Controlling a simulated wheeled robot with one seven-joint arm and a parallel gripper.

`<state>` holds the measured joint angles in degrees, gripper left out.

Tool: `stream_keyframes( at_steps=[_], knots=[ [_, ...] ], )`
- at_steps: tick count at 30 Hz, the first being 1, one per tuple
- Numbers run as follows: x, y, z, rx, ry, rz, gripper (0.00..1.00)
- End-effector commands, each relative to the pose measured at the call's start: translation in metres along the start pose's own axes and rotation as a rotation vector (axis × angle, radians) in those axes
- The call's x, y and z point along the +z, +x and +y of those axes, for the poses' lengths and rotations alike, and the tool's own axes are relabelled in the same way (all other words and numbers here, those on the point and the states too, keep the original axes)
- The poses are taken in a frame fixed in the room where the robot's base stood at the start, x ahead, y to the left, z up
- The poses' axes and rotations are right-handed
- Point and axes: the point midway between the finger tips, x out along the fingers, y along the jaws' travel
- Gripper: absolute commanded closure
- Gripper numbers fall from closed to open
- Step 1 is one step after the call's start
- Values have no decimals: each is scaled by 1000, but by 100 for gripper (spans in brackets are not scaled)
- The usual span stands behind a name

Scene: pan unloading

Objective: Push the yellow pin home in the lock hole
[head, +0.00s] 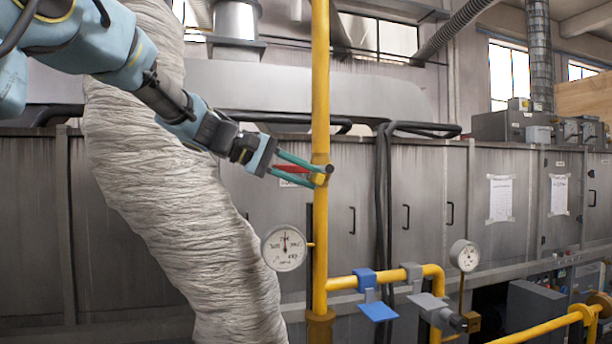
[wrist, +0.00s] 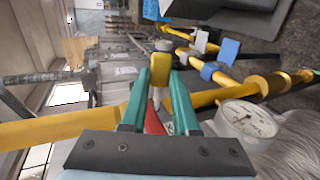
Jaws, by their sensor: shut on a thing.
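My gripper (head: 323,175) reaches in from the upper left to the upright yellow pipe (head: 320,95). Its two teal fingers are closed on a small yellow piece (wrist: 160,68), which appears to be the yellow pin. The lock hole is hidden, and I cannot tell how deep the pin sits.
A round gauge (head: 284,248) is fixed on the pipe below my gripper. A thick wrapped duct (head: 180,180) stands left, close to my arm. A lower yellow pipe carries blue (head: 377,311) and grey fittings. Grey cabinets (head: 420,190) stand behind.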

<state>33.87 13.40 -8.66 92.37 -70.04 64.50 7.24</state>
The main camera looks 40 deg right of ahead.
Motion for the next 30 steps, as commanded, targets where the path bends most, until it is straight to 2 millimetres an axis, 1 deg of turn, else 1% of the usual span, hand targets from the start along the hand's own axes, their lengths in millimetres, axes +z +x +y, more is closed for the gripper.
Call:
stream_keyframes(
  at_steps=[30],
  knots=[
    [-14,0,0,0,0,0,100]
  ],
)
